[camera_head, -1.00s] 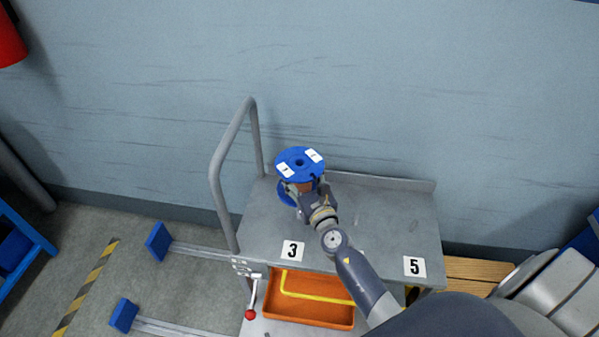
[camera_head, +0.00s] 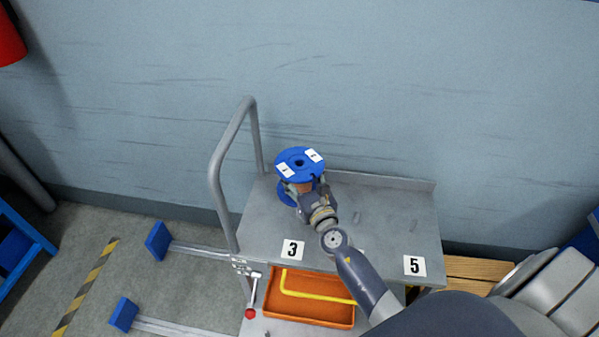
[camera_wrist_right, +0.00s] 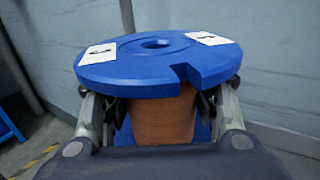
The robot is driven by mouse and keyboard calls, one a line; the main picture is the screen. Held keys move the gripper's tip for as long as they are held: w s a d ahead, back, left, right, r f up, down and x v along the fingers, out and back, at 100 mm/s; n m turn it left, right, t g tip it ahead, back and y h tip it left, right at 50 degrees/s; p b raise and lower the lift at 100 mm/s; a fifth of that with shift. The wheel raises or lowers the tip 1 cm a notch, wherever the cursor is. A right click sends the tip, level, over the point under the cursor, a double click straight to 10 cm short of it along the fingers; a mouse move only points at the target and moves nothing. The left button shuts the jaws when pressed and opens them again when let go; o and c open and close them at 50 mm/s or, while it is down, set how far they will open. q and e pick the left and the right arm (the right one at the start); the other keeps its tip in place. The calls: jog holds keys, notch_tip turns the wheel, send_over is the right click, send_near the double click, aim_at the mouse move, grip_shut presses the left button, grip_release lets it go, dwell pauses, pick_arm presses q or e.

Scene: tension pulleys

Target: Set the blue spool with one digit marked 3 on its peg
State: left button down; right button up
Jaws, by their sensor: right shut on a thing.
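The blue spool (camera_head: 300,164) has white labels on its top flange, a centre hole and a brown wound core. The digits on the labels are too small to read. My right gripper (camera_head: 305,190) is shut on the spool's core between its flanges. In the right wrist view the blue spool (camera_wrist_right: 160,62) is upright, with the fingers of my right gripper (camera_wrist_right: 160,120) on either side of the brown core. The spool is over the left rear of the grey cart top (camera_head: 385,215), near the label 3 (camera_head: 292,250). A peg under it is hidden. My left gripper is out of view.
A grey handle (camera_head: 215,175) rises at the cart's left end. A label 5 (camera_head: 414,266) is at the front right. An orange bin (camera_head: 310,305) sits below the top. The right half of the cart top is mostly clear.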

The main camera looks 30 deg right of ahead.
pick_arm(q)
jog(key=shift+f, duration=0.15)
